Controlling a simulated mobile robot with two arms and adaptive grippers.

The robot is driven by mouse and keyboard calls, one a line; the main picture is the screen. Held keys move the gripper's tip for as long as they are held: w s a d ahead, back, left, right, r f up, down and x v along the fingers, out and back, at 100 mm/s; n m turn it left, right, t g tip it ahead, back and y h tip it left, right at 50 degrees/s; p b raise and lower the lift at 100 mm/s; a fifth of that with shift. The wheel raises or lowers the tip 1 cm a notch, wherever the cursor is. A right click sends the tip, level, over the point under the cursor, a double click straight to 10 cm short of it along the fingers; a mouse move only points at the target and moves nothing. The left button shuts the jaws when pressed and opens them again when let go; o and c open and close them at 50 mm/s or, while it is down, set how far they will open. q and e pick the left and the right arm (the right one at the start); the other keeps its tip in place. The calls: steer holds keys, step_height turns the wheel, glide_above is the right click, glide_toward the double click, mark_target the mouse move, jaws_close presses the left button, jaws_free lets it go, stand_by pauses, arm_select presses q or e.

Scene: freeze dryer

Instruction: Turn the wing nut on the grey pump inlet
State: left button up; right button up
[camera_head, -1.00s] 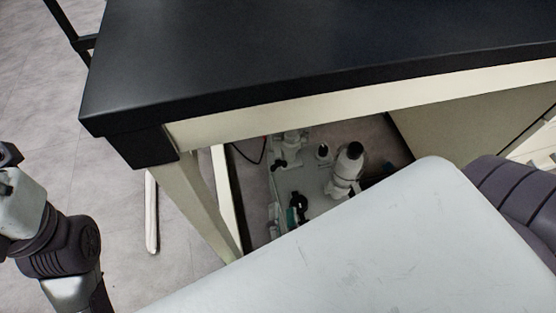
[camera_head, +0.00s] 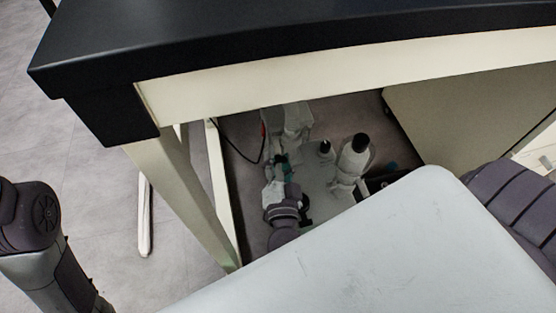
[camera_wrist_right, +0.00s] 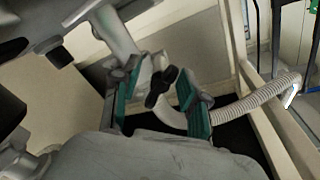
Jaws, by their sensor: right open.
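The black wing nut (camera_wrist_right: 161,86) sits on the grey pump inlet pipe (camera_wrist_right: 145,72) in the right wrist view. My right gripper (camera_wrist_right: 160,102) is open, with one teal-padded finger on each side of the wing nut; I cannot tell whether either finger touches it. In the head view my right gripper (camera_head: 281,164) is small and low under the bench, beside the pale pump (camera_head: 317,183). The wing nut cannot be made out there. My left arm shows at the left edge of the head view, but its gripper is out of frame.
A black-topped bench (camera_head: 250,35) with a cream frame overhangs the pump. Its leg (camera_head: 180,195) stands left of my right gripper. A pale corrugated hose (camera_wrist_right: 255,98) curves right of the gripper. A black-capped white fitting (camera_head: 352,160) stands on the pump's right.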

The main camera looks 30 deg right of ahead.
steer(key=shift+w, duration=0.1)
jaws_close()
stand_by(0.4)
steer(key=shift+r+m+p, duration=0.1)
steer(key=shift+m+p, duration=0.3)
steer(key=shift+p, duration=0.05)
